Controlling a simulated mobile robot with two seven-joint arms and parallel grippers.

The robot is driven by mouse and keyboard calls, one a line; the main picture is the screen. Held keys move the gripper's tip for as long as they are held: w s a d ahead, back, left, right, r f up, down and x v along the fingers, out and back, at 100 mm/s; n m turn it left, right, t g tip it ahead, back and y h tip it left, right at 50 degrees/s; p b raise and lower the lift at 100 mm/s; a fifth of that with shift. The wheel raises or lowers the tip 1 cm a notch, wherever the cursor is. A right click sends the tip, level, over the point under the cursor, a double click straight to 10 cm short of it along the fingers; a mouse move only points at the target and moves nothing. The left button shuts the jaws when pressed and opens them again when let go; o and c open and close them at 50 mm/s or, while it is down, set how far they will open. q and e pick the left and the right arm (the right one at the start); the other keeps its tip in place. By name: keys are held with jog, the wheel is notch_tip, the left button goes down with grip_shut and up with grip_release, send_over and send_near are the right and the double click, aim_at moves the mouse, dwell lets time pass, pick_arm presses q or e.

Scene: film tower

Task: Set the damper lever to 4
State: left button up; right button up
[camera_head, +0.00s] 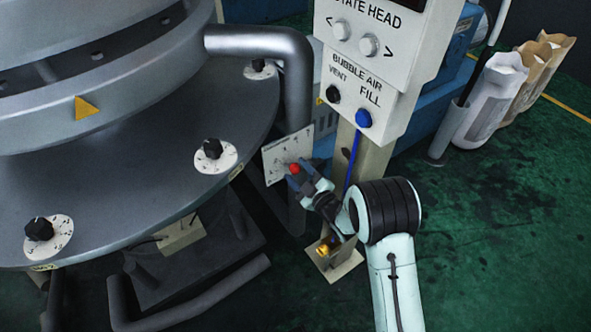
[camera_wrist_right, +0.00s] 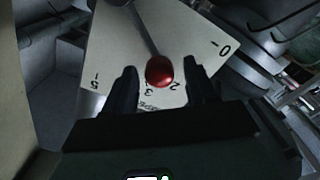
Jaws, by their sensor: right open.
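The damper lever has a red knob (camera_head: 295,168) and stands in front of a white scale plate (camera_head: 284,152) beside the big pipe. In the right wrist view, the red knob (camera_wrist_right: 159,71) ends a thin rod, and the plate (camera_wrist_right: 115,45) bears the figures 0, 2, 3 and 5. The knob appears just above the 2 and 3; its exact setting is hard to tell. My right gripper (camera_head: 299,179) is open at the knob, and its two fingers (camera_wrist_right: 160,84) stand on either side of it with gaps showing. My left gripper is not in view.
A round grey machine deck (camera_head: 130,190) with several black dials fills the left. A white control box (camera_head: 372,70) on a post stands close above my right gripper. A thick pipe (camera_head: 295,85) is behind the plate. White and brown sacks stand at the upper right; the green floor at right is clear.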

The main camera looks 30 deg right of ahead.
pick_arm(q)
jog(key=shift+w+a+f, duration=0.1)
pick_arm(e)
jog(key=shift+w, duration=0.8)
grip_shut()
